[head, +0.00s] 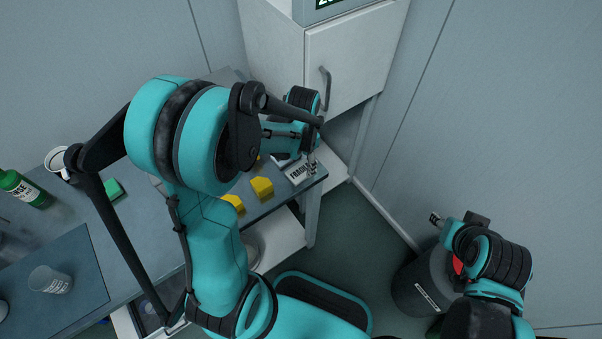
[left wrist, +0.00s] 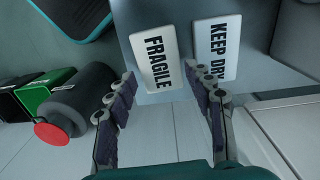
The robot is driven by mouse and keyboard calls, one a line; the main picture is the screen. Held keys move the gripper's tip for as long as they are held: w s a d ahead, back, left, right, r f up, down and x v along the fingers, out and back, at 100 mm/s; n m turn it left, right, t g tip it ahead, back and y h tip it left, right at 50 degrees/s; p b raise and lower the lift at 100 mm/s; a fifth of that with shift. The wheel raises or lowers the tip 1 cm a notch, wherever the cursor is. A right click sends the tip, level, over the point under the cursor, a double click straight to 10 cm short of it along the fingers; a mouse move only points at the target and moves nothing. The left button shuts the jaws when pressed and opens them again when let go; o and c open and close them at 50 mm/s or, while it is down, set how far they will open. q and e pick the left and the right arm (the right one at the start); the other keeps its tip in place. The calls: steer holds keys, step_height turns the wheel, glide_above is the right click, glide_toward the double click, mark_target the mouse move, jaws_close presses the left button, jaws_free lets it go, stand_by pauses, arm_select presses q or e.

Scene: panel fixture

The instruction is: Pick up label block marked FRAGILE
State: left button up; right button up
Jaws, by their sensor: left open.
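The white label block marked FRAGILE (head: 299,173) lies flat near the table's right corner in the head view. In the left wrist view the FRAGILE block (left wrist: 157,57) shows its black lettering. My left gripper (left wrist: 160,82) is open and empty, its two fingers apart on either side of the block's near end; contact is not visible. In the head view my left gripper (head: 311,164) is at the FRAGILE block, partly hidden by my arm. My right gripper (head: 437,219) is small, away from the table.
Yellow blocks (head: 262,187) lie on the table (head: 283,198) beside my left arm. A green block (head: 112,189), green bottle (head: 24,189), white mug (head: 57,160) and clear cup (head: 50,280) are at left. A grey cabinet (head: 347,60) stands behind; a dark bin (head: 422,287) is at right.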

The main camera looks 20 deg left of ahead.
arm_select(q)
step_height(320, 180, down, 2)
steer(key=shift+f+b, duration=0.25)
steer(key=shift+b, duration=0.05)
steer(key=shift+r, duration=0.1)
steer(key=c, duration=0.5)
steer(key=shift+r, duration=0.1)
